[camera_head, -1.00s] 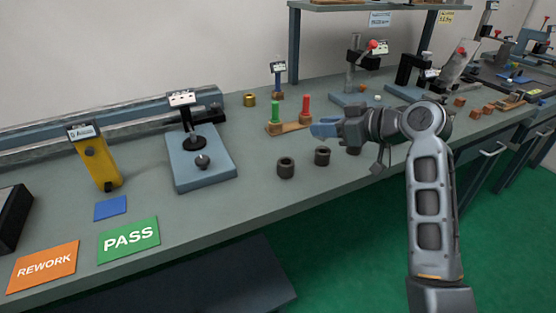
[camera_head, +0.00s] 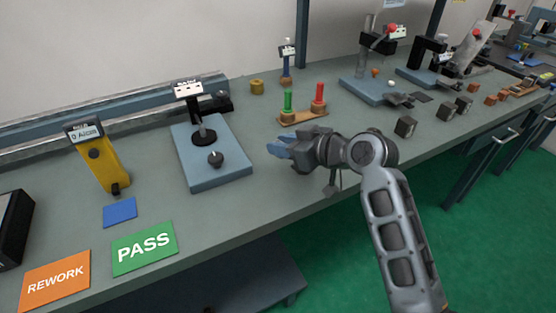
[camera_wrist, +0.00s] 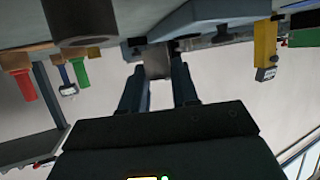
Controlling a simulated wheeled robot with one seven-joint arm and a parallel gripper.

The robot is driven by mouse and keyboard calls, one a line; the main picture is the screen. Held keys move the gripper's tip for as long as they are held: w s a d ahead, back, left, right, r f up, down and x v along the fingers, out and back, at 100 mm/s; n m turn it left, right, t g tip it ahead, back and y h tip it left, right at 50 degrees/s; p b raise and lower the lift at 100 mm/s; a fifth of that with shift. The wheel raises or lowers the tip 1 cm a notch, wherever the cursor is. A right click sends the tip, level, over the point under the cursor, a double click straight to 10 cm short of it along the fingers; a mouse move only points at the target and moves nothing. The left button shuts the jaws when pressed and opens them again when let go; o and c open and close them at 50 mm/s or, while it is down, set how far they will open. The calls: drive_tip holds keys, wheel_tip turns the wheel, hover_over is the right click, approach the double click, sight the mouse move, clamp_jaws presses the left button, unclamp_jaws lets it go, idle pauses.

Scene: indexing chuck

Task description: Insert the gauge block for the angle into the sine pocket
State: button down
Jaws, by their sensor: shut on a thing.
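My gripper (camera_head: 279,146) is above the front part of the bench, right of the blue-grey plate with the gauge stand. In the wrist view its dark fingers (camera_wrist: 157,76) are shut on a small grey block (camera_wrist: 157,61), which sits between the fingertips. In the head view the block is too small or hidden to make out. I cannot pick out the sine pocket with certainty. A tilted grey plate (camera_head: 466,48) stands on a fixture at the far right of the bench.
The gauge stand (camera_head: 205,170) is left of my gripper. A wooden rack with green and red plug gauges (camera_head: 304,116) is behind it. Dark blocks (camera_head: 405,127) lie to the right. The wrist view is upside down, with a dark cylinder (camera_wrist: 78,20) close by.

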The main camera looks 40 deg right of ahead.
sight(278, 175)
drive_tip(key=shift+w+a+f, duration=0.15)
drive_tip(key=shift+a+f, duration=0.25)
drive_tip(key=shift+a, duration=0.35)
drive_tip(key=shift+f, duration=2.05)
drive_tip(key=shift+f, duration=0.2)
drive_tip(key=c, duration=1.1)
unclamp_jaws()
drive_tip(key=shift+r, duration=0.15)
drive_tip(key=shift+r, duration=0.1)
drive_tip(key=b+v, duration=0.1)
drive_tip(key=v, duration=1.1)
